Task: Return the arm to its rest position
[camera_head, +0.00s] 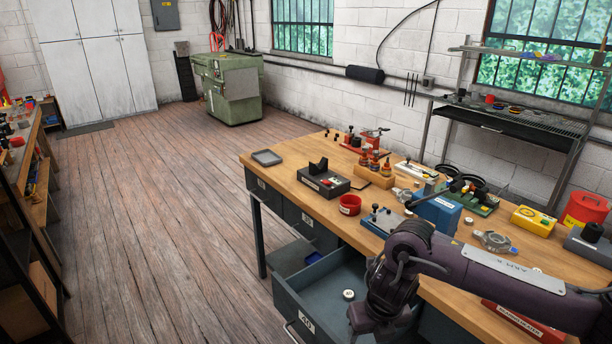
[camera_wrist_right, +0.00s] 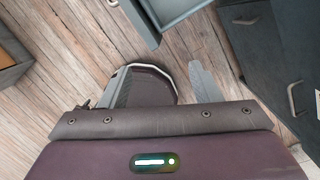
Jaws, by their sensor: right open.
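My right arm comes in from the right in the head view and bends down over the front of the workbench (camera_head: 300,192). Its wrist hangs beside and partly over the pulled-out grey drawer (camera_head: 283,290). The fingertips are not clear in the head view. My left gripper is in neither view.
The open drawer holds a small round part (camera_head: 348,294). The bench carries a red cup (camera_head: 349,204), a blue box (camera_head: 437,213), a yellow box (camera_head: 533,221) and several other parts. A shelf unit (camera_head: 20,220) stands at left. The floor between is clear.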

